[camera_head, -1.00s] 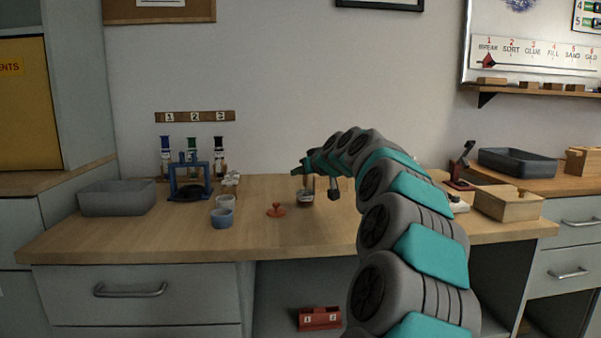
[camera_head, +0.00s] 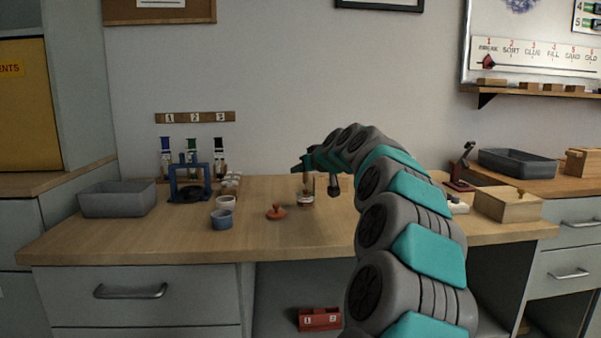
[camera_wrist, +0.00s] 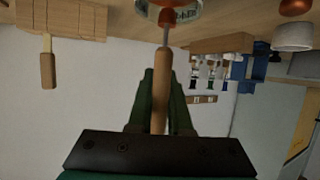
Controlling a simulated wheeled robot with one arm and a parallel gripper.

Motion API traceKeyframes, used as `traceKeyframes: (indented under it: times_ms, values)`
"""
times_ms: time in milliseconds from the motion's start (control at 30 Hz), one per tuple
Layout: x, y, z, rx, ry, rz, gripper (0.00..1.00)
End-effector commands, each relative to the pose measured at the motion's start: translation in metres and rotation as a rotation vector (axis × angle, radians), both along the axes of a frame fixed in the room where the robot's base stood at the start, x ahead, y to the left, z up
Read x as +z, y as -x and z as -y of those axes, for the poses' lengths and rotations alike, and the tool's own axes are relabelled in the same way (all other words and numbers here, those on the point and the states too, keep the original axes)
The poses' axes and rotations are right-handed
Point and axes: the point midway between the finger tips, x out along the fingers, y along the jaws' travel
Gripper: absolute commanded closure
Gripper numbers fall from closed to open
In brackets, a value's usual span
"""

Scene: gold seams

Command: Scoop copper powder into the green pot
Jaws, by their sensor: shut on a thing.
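My gripper (camera_head: 305,168) is above a small glass jar (camera_head: 306,200) near the middle of the bench. In the wrist view, my gripper (camera_wrist: 160,82) is shut on the wooden handle of a scoop (camera_wrist: 160,108). The scoop's thin shaft runs to a copper-coloured end at the labelled jar (camera_wrist: 142,7); in the head view it points down at the jar's mouth. How deep it sits, and whether it carries powder, I cannot tell. I cannot make out a green pot in either view.
An orange-brown lid with a knob (camera_head: 276,212) lies left of the jar. A blue cup (camera_head: 221,219) and a pale cup (camera_head: 225,202) stand farther left. A blue stand (camera_head: 190,180), grey bin (camera_head: 117,199) and wooden box (camera_head: 507,204) are also out. The front bench strip is clear.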

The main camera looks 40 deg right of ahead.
Motion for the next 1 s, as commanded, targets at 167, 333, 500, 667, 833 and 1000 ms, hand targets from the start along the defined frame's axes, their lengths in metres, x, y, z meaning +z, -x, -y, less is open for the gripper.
traceKeyframes:
  times_ms: [167, 333, 500, 667, 833, 1000]
  values:
    - [0.014, 0.0, 0.0, 0.0, 0.0, 0.0, 1.0]
    - [0.025, 0.0, 0.0, 0.0, 0.003, 0.002, 1.0]
    - [0.036, 0.0, 0.0, -0.001, 0.002, 0.002, 1.0]
    - [0.045, 0.0, 0.0, -0.001, 0.001, 0.001, 1.0]
    - [0.056, 0.0, 0.0, -0.001, 0.001, 0.001, 1.0]
    - [0.057, 0.0, 0.0, -0.001, 0.001, 0.001, 1.0]
